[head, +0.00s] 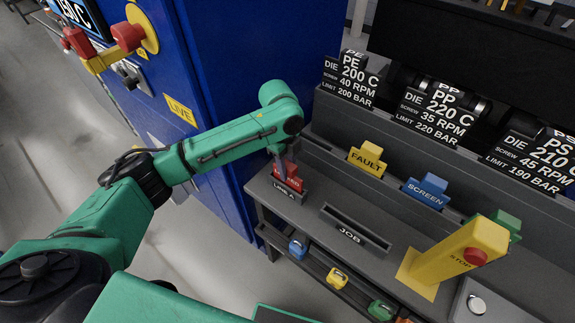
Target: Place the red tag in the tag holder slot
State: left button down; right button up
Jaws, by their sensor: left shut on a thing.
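The red tag (293,182) with white lettering is at the left end of the grey bench, at the small dark holder marked LINE A (284,190). It stands roughly upright, and its lower edge is at or in the holder's slot; I cannot tell how deep it sits. My left gripper (285,164) reaches down from above and is shut on the red tag, partly hiding its top. My right gripper is not in view.
A yellow FAULT tag (367,159), a blue SCREEN tag (427,191) and a green tag (508,224) stand along the back ledge. An empty-looking JOB slot (355,228) lies right of LINE A. A yellow STOP post (450,257) rises at right; a blue cabinet (225,70) stands left.

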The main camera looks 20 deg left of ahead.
pick_arm(q)
jog(key=shift+s+a, duration=0.1)
jog(key=shift+a, duration=0.05)
jog(key=c, duration=0.6)
grip_release()
jog(key=r, duration=0.4)
jog(key=r+b, duration=0.1)
jog(key=r, duration=0.3)
jog(key=a+r+b, duration=0.1)
jog(key=r, duration=0.3)
jog(key=shift+w+a+r, duration=0.1)
jog(key=shift+w, duration=0.2)
